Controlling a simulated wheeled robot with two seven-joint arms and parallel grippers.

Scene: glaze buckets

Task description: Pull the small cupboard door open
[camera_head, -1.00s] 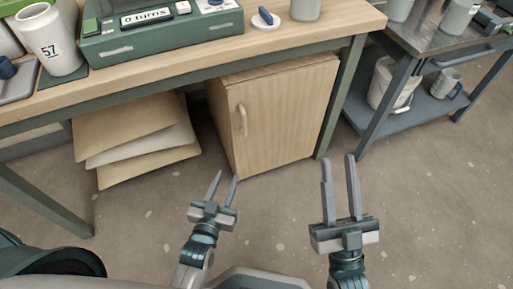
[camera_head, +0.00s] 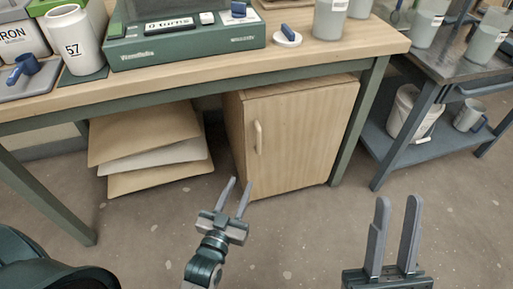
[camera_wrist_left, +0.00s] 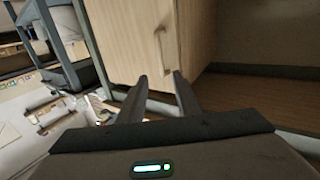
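The small wooden cupboard (camera_head: 300,135) stands under the workbench with its door shut. Its vertical handle (camera_head: 258,137) is near the left edge of the door. The handle also shows in the left wrist view (camera_wrist_left: 160,43), beyond my fingertips. My left gripper (camera_head: 238,185) is open and empty, in front of the door's lower left corner and below the handle. In the left wrist view its fingers (camera_wrist_left: 157,80) are apart with nothing between them. My right gripper (camera_head: 397,203) is open and empty, over the floor at the lower right, away from the cupboard.
The workbench (camera_head: 330,55) above carries a green scale (camera_head: 185,40), a white cup (camera_head: 75,40) and other items. Stacked boards (camera_head: 150,150) lie left of the cupboard. A cart (camera_head: 420,150) with a bucket stands right. The floor in front is clear.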

